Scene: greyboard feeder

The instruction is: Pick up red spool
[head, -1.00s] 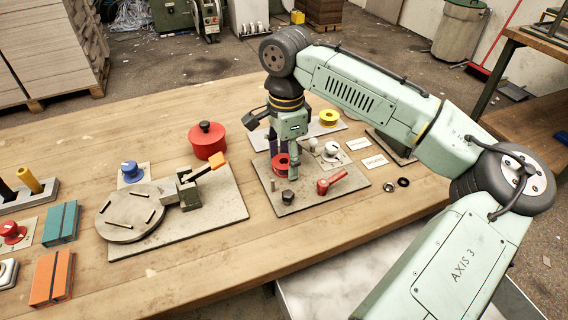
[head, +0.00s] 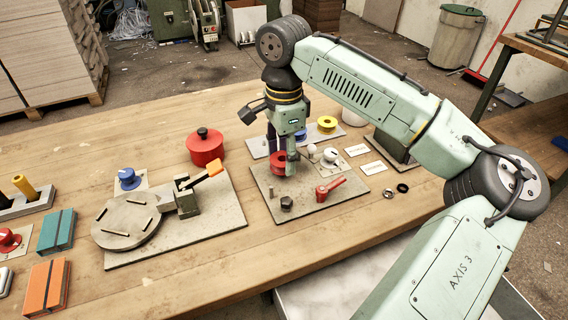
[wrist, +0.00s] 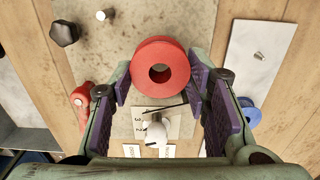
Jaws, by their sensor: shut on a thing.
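My gripper (head: 283,163) is shut on the red spool (head: 278,162), over the far part of a grey plate (head: 310,207). In the wrist view, the red spool (wrist: 147,55) sits between my two purple-padded fingers (wrist: 163,90), with its round flange and dark centre hole facing the camera. The spool appears held a little above the plate. In the head view my finger hides part of it.
The plate carries a black knob (head: 287,203), a red lever (head: 330,188) and a white dial (head: 330,155). A yellow spool (head: 327,123) stands behind on a pale strip. A red pot (head: 206,150) and a turntable fixture (head: 128,225) are to the left.

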